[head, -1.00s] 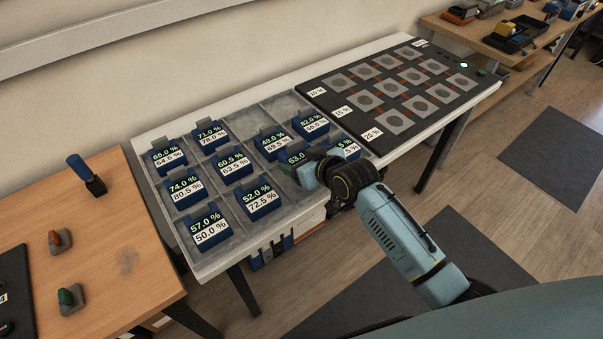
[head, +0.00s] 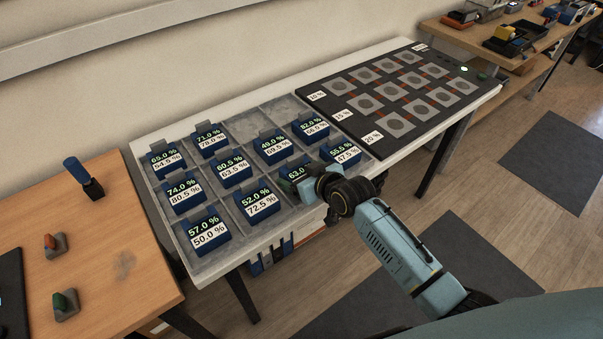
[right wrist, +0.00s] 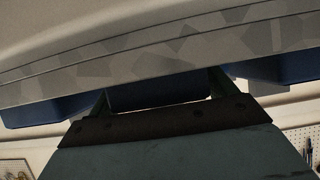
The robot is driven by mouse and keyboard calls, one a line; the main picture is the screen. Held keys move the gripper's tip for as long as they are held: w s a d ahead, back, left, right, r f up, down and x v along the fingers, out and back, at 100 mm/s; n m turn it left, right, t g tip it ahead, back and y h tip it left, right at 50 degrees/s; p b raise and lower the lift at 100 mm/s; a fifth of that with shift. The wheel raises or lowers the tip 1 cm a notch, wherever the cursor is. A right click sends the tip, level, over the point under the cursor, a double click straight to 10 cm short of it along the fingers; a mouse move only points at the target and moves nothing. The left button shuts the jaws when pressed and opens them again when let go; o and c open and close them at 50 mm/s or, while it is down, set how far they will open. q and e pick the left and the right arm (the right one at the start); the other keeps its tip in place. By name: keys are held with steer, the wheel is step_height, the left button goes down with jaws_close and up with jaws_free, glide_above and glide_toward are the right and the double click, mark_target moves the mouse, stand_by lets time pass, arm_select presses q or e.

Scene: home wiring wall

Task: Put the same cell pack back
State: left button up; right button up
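The cell pack reading 63.0 % (head: 294,172) is blue with a green readout. It stands in the front row of the grey compartment tray (head: 214,268), between the 52.0 % pack (head: 256,199) and the 55.5 % pack (head: 343,153). My right gripper (head: 308,184) is at the front of this pack and hides its lower label. In the right wrist view, the two fingers (right wrist: 160,96) lie against both sides of the blue pack body. Whether the pack rests on the tray floor is hidden. My left gripper is out of view.
Several other blue packs fill most compartments; two at the back, one of them here (head: 245,125), are empty. A black board (head: 360,132) with grey pads lies to the right on the white table. A wooden table (head: 110,225) with small tools stands at the left.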

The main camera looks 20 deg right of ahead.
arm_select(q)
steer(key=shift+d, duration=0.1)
arm_select(e)
steer(key=shift+r, duration=0.1)
